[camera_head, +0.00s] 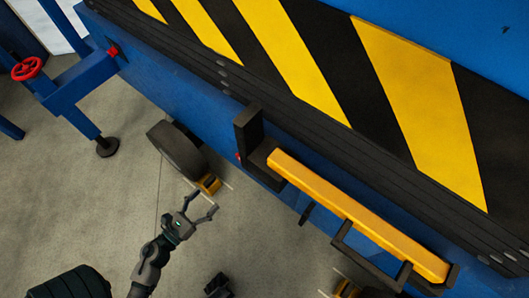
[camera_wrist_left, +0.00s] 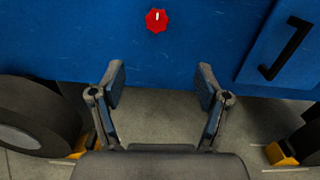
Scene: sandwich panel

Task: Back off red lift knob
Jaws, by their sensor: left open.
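The red lift knob (camera_wrist_left: 157,20) shows at the top of the left wrist view, on the blue panel side, with a pale mark on its face. In the head view only a small red spot (camera_head: 238,156) shows at the panel's lower edge, left of the black bracket; it appears to be the same knob. My left gripper (camera_head: 203,204) is open and empty, below and left of that spot. In the left wrist view its spread fingers (camera_wrist_left: 161,80) sit below the knob, apart from it. A dark part at the bottom edge may be my right gripper (camera_head: 218,287); its jaws are unclear.
A yellow bar (camera_head: 350,212) on black brackets sticks out to the right. A dark wheel (camera_head: 177,150) with a yellow chock (camera_head: 209,184) stands beyond my left gripper. A red handwheel (camera_head: 27,68) is at far left. A black handle (camera_wrist_left: 286,49) is right of the knob.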

